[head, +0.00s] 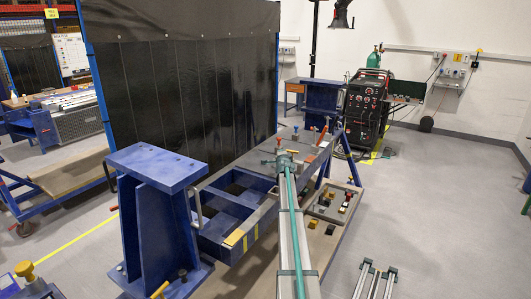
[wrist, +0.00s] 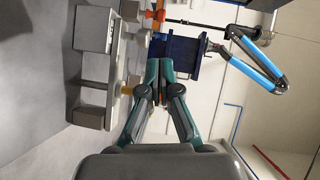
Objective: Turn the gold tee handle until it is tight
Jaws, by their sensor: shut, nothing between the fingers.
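My gripper (wrist: 160,68) shows in the wrist view with its teal and dark grey fingers closed together and nothing between them. A small gold piece (wrist: 126,90), perhaps the gold tee handle, shows just left of the fingers, partly hidden behind grey blocks; a gap to the fingers cannot be judged. I cannot tell if these are the same part, nor make out my fingers in the head view.
Grey fixture blocks (wrist: 95,32) stand left of the fingers, with an orange-red knob (wrist: 153,15) above. The blue jig frame (head: 232,210) and blue pedestal (head: 155,220) fill the middle. A dark curtain (head: 185,80) stands behind. A welding machine (head: 365,105) is at the back right.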

